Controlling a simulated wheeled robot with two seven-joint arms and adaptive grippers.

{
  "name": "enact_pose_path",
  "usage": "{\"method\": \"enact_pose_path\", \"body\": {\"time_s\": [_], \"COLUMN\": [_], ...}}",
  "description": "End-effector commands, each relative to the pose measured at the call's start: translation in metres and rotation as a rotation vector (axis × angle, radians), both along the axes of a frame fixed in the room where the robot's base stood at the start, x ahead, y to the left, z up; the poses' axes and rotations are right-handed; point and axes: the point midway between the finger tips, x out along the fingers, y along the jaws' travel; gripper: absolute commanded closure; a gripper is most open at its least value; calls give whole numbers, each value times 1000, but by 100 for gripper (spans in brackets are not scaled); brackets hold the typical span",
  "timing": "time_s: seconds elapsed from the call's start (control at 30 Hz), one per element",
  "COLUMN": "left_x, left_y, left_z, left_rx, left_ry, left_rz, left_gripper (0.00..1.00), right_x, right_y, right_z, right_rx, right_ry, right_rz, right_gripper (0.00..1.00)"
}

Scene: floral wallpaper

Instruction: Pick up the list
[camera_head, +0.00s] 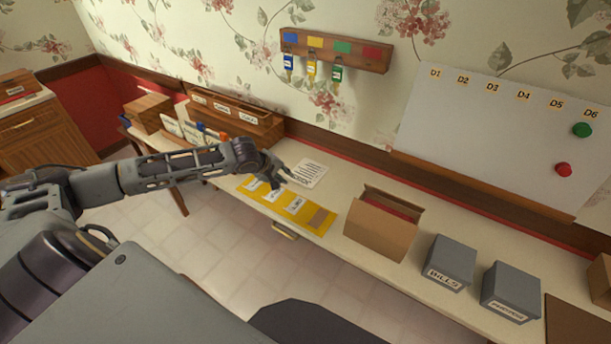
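A white printed sheet (311,172), which looks like the list, lies on the long cream table against the wall. Its lower left part is close to my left gripper and partly hidden by it. My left gripper (284,178) reaches in from the left, over the back edge of a yellow mat (322,227) and just left of the sheet. Its fingers look apart with nothing between them; whether they touch the sheet cannot be told. My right gripper is not in view.
The yellow mat holds several labelled cards. Right of it stand an open cardboard box (377,238) and two grey boxes (449,262) (511,291). Wooden organisers (232,120) stand at the back left. A key rack (336,50) and a whiteboard (500,140) hang above.

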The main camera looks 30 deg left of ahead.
Motion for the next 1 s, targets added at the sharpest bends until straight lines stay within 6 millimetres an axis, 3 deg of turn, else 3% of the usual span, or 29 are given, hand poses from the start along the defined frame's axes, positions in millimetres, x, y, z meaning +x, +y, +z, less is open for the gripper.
{"method": "enact_pose_path", "body": {"time_s": [0.33, 1.0], "left_x": [-2, 4], "left_y": [3, 2], "left_z": [-2, -8], "left_rx": [-142, -153], "left_ry": [26, 25], "left_rz": [203, 217], "left_gripper": [82, 82], "right_x": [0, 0], "right_y": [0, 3], "right_z": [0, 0], "right_rx": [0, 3], "right_ry": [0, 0], "right_rz": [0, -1], "right_gripper": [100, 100]}}
